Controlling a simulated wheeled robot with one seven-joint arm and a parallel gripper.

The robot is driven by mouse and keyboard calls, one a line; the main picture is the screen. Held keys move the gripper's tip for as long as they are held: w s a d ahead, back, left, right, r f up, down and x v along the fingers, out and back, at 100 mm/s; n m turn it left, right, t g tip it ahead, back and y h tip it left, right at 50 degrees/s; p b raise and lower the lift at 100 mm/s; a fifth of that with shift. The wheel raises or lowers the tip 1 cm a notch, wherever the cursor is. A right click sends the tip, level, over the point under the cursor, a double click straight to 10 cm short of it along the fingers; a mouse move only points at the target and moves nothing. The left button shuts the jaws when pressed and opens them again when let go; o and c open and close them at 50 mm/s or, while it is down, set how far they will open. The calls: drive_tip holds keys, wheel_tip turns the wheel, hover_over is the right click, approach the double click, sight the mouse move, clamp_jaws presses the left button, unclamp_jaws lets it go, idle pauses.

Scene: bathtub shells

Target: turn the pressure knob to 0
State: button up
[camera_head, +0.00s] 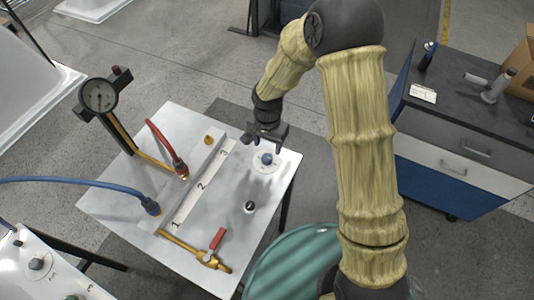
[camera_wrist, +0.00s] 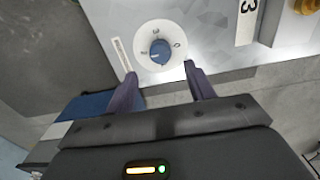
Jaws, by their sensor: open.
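The pressure knob is a blue knob (camera_wrist: 160,51) on a round white dial (camera_wrist: 149,34) with small dark marks around it. In the head view the blue knob (camera_head: 266,159) sits near the far right corner of the white metal table (camera_head: 255,205). My gripper (camera_wrist: 158,82) is open and empty. Its two dark fingers reach toward the dial, and the knob lies just beyond and between the fingertips in the wrist view. In the head view my gripper (camera_head: 267,145) is just above and behind the knob. I cannot tell whether a finger touches it. The exact setting is too small to read.
A raised strip numbered 1, 2, 3 (camera_head: 201,186) crosses the table. A blue cabinet (camera_head: 450,185) stands right.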

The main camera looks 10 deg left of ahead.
sight(267, 157)
wheel_tip(267, 157, down, 7)
drive_tip(key=shift+r+p, duration=0.1)
drive_tip(key=shift+p, duration=0.3)
drive_tip(key=c, duration=1)
